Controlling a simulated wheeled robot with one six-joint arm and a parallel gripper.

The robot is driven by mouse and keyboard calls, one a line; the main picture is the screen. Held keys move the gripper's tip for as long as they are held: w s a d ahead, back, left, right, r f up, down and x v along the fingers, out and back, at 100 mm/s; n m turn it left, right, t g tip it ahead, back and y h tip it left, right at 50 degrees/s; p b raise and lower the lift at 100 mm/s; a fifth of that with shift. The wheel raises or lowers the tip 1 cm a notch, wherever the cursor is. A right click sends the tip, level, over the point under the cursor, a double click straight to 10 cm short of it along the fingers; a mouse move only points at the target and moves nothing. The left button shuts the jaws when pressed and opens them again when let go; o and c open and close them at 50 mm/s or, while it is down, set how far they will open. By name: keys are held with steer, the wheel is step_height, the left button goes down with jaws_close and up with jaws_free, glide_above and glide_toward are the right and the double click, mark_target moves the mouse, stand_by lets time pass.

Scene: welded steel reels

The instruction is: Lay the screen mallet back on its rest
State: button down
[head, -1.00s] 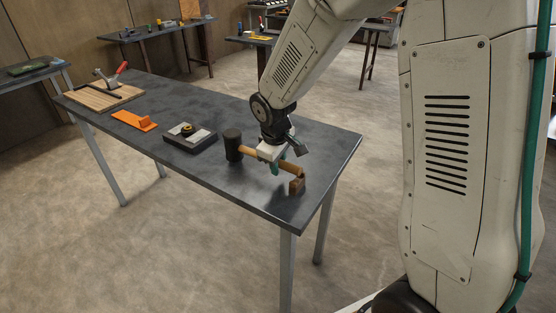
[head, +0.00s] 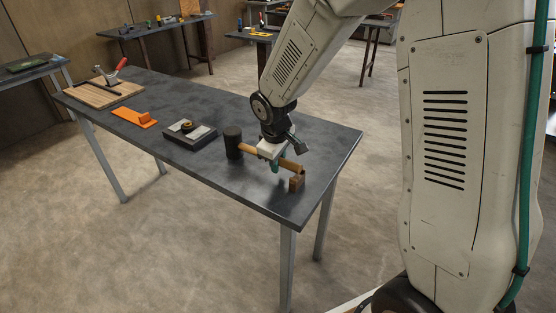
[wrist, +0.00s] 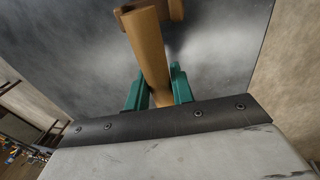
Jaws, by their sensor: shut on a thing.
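The mallet has a dark, blocky head (head: 232,142) and a tan wooden handle (head: 285,162); it lies roughly level over the right part of the dark table. My gripper (head: 274,164) is shut on the handle from above. In the wrist view the handle (wrist: 148,50) runs up between the teal fingers (wrist: 157,92); the head is not in that view. A small brown wooden rest (head: 297,183) stands near the table's front right corner, under or beside the handle's far end. It also shows in the wrist view (wrist: 176,9). I cannot tell whether the handle touches it.
The dark table (head: 325,150) has clear room behind my gripper.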

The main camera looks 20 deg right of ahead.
steer(key=shift+f, duration=0.65)
steer(key=c, duration=1.1)
jaws_free()
steer(key=shift+f, duration=0.1)
steer(key=v, duration=0.8)
